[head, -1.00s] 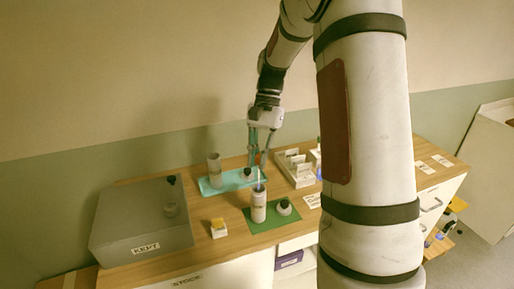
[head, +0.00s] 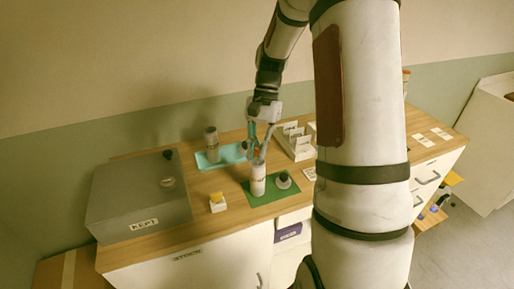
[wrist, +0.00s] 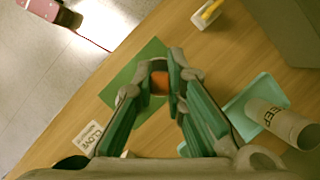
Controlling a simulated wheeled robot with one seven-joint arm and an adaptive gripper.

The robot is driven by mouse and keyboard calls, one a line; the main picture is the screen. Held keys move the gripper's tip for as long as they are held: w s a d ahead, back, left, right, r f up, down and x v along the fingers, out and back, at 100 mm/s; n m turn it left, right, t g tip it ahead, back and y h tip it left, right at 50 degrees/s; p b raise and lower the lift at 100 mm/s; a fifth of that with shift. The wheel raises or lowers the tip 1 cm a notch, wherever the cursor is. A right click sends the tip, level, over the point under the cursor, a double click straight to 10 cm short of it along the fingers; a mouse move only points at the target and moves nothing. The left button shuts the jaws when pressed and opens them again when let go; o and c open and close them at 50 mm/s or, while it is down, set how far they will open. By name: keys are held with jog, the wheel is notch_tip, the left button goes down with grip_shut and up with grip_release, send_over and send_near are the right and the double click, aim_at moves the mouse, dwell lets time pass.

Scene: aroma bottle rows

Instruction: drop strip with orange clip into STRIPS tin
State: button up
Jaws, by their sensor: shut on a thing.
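My gripper (head: 257,158) is shut on the strip's orange clip (wrist: 160,82), which shows between the fingertips in the wrist view. The strip itself is hidden there. The fingertips are at the mouth of the white tin (head: 258,182) on the green mat (head: 268,195). I cannot read this tin's label, and the fingers cover most of it in the wrist view. I cannot tell how far the strip reaches into it. Another tin, marked KEEP (wrist: 280,124), stands on the teal mat (head: 206,164) further back left.
A dark-capped bottle (head: 283,180) stands right beside the tin. A grey box (head: 140,198) marked KEPT is at left, and a small yellow-topped block (head: 217,202) is nearer. A rack with white cards (head: 296,145) stands behind right. A CLOVE card (wrist: 87,138) lies by the green mat.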

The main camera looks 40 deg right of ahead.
jog(key=o, duration=0.8)
jog(key=w+d, duration=0.1)
jog(key=w+d+b, duration=0.1)
jog(key=d, duration=0.1)
jog(key=shift+d, duration=0.15)
dwell(0.5)
